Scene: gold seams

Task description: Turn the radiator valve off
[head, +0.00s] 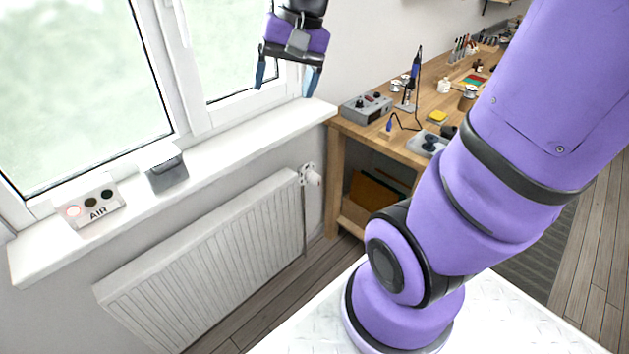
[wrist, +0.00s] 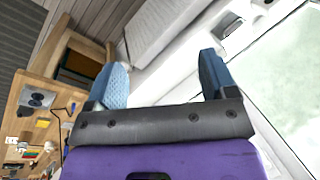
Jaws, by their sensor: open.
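The radiator valve (head: 312,175) is a small whitish knob at the upper right end of the white radiator (head: 205,262), below the window sill. My gripper (head: 288,82) is up in front of the window, well above the valve and apart from it. Its two blue fingers are spread with nothing between them. In the wrist view my gripper (wrist: 165,75) also shows open and empty, with the radiator (wrist: 160,25) beyond the fingers. I cannot make out the valve in the wrist view, nor read its setting in the head view.
The window sill (head: 225,150) juts out above the radiator and carries an AIR box (head: 95,208) and a grey box (head: 166,175). A wooden workbench (head: 400,140) with tools and a grey control box (head: 365,107) stands right of the valve. Floor shows between radiator and bench.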

